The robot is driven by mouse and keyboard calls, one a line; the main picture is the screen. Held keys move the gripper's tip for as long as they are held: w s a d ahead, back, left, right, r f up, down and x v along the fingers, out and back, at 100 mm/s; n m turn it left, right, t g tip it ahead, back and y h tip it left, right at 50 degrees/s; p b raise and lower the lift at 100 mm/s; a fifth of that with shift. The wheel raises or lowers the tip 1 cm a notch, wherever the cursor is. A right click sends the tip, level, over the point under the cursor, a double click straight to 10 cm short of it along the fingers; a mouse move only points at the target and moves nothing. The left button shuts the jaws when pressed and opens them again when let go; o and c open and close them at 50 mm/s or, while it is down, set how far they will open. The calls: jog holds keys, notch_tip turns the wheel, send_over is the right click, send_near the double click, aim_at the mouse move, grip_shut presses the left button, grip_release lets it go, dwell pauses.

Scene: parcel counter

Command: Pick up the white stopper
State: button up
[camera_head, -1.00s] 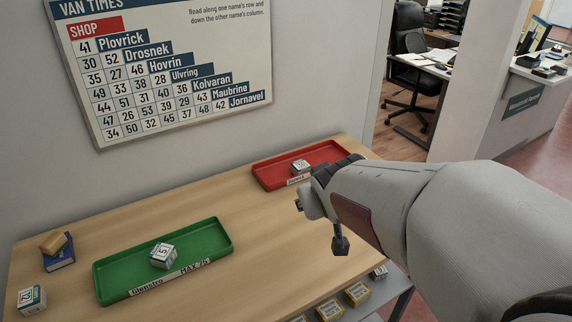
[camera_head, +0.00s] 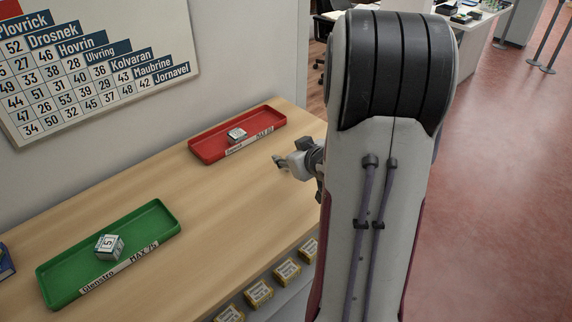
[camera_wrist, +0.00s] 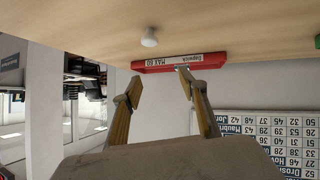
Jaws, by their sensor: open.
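A small white stopper (camera_wrist: 149,37) stands on the wooden counter in the wrist view, which shows the scene upside down. I cannot make it out in the head view, where my arm covers part of the counter. My gripper (camera_wrist: 160,80) is open, with nothing between its fingers. The stopper is beyond the fingertips and apart from them. In the head view my gripper (camera_head: 283,163) is above the right part of the counter, partly hidden by my arm.
A red tray (camera_head: 197,151) holding a small block (camera_head: 237,134) lies at the counter's back. A green tray (camera_head: 62,274) with a white block (camera_head: 109,247) lies at front left. Several yellow boxes (camera_head: 287,271) sit below the counter's edge. The counter between the trays is clear.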

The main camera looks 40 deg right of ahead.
jog(key=shift+t+y, duration=0.4)
jog(key=shift+t, duration=0.1)
jog(key=d+f, duration=0.1)
jog(key=s+d+f, duration=0.1)
jog(key=f, duration=0.1)
jog(key=shift+f, duration=0.25)
jog(key=shift+s+d+f+m+t+y, duration=0.15)
jog(key=shift+s+d+f+t, duration=0.1)
jog(key=shift+f, duration=0.15)
jog(key=shift+s+d+f+m+t+y, duration=0.15)
jog(key=shift+s+f, duration=0.05)
jog(key=shift+f, duration=0.15)
jog(key=shift+w, duration=0.1)
jog(key=shift+x, duration=1.2)
jog(key=shift+f, duration=0.1)
jog(key=shift+x, duration=2.55)
jog(key=shift+a, duration=0.1)
jog(key=c, duration=0.8)
